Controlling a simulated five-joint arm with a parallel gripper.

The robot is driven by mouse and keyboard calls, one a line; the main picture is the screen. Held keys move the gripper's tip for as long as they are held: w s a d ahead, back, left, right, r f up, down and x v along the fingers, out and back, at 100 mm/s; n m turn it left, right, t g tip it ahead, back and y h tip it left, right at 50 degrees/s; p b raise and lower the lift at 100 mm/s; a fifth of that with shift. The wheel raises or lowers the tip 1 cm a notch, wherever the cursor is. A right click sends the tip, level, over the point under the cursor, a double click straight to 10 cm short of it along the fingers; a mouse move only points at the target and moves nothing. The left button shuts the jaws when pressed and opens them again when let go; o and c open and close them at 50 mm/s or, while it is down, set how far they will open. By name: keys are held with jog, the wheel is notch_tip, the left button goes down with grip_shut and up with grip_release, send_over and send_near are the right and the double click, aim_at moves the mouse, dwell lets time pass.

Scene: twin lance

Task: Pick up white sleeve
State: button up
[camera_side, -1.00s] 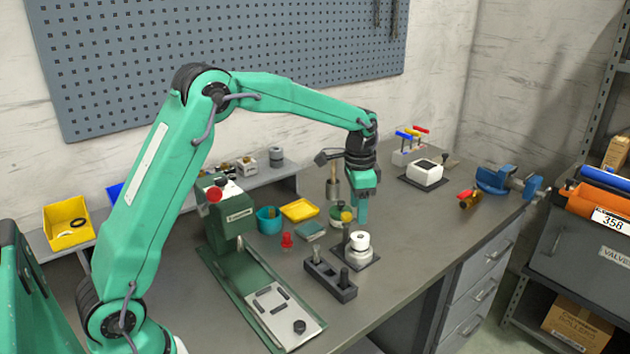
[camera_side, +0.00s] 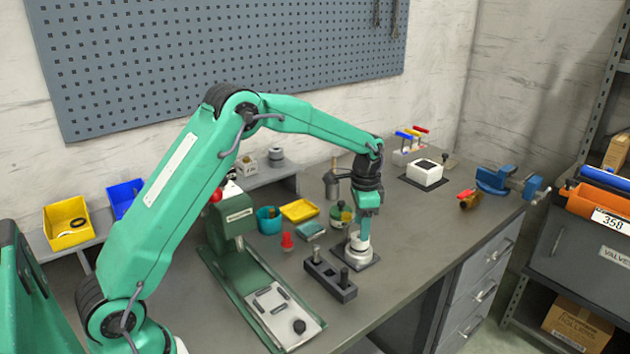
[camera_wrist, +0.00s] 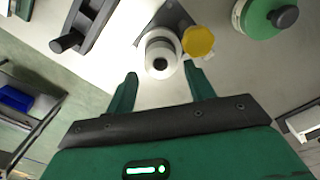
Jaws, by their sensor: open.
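The white sleeve (camera_side: 357,249) stands upright on a dark square plate (camera_side: 372,263) near the middle of the bench. In the wrist view the white sleeve (camera_wrist: 158,61) shows a dark round opening at its end. My gripper (camera_side: 364,236) is right over the sleeve in the side view and hides part of its top. In the wrist view my gripper (camera_wrist: 163,78) is open. Its two green fingers are apart, and the sleeve lies ahead of the gap between their tips. I cannot tell whether a finger touches it.
A dark block with upright pegs (camera_side: 330,281) stands close on the left. A yellow knob (camera_wrist: 198,42) sits close beside the sleeve in the wrist view, with a green round container (camera_wrist: 262,15) farther right. A green press (camera_side: 237,228) stands left. The bench's front right is clear.

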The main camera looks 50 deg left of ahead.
aim_at(360, 246)
jog(key=shift+f, duration=2.65)
jog(key=c, duration=0.8)
jog(key=shift+r, duration=0.2)
